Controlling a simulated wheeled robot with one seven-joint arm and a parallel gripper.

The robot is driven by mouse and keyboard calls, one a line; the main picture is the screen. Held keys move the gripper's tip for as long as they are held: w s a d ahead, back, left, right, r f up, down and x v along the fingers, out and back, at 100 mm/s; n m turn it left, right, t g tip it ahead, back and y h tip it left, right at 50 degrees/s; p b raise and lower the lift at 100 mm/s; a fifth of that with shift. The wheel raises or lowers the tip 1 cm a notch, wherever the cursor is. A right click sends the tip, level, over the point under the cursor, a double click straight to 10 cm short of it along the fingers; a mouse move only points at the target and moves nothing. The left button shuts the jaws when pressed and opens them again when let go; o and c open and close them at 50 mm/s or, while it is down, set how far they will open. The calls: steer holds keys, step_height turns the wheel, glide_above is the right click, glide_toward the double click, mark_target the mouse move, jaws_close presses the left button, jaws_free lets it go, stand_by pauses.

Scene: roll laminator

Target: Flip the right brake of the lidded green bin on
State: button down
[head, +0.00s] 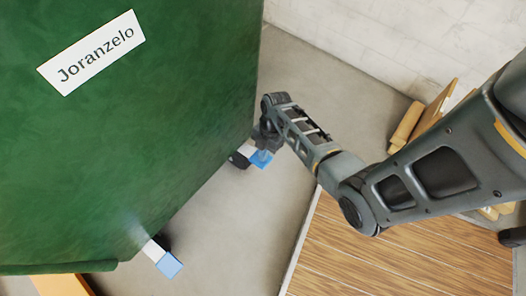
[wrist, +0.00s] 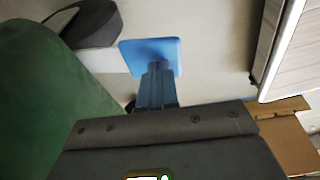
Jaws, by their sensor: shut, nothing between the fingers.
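The green bin (head: 120,150) with a "Joranzelo" label fills the left of the head view. Two brake levers with pale blue pedals stick out low from its side. The right brake's pedal (head: 262,159) is at my gripper (head: 262,147); the other pedal (head: 169,264) is nearer the bottom of the picture. In the wrist view the blue pedal (wrist: 150,49) lies right at the tips of my shut, empty fingers (wrist: 157,68), which cover part of it. I cannot tell whether they touch. The bin's lid is not clearly visible.
A dark caster wheel (wrist: 88,22) is beside the pedal. A wood-topped surface with a pale edge (head: 390,250) stands right of my gripper. Cardboard pieces (head: 425,118) lie by the white wall (head: 390,40). Grey floor (head: 235,220) is clear between bin and wooden surface.

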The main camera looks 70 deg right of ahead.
mark_target(269, 160)
steer(key=shift+s+a+f+t+h+b, duration=0.15)
steer(key=shift+s+f+t+b, duration=0.1)
steer(key=shift+f, duration=0.2)
steer(key=shift+s+f+t+h+b, duration=0.15)
steer(key=shift+f+t+b, duration=0.1)
steer(key=shift+f, duration=0.15)
steer(key=f+t+b, duration=0.1)
steer(key=f+b, duration=0.1)
steer(key=shift+s+a+f+t, duration=0.1)
steer(key=shift+s+f+t, duration=0.2)
steer(key=shift+f+t, duration=0.1)
steer(key=shift+f+n+h+b, duration=0.3)
steer(key=shift+b, duration=0.15)
steer(key=shift+f+b, duration=1)
steer(key=shift+f, duration=0.15)
steer(key=shift+f, duration=0.1)
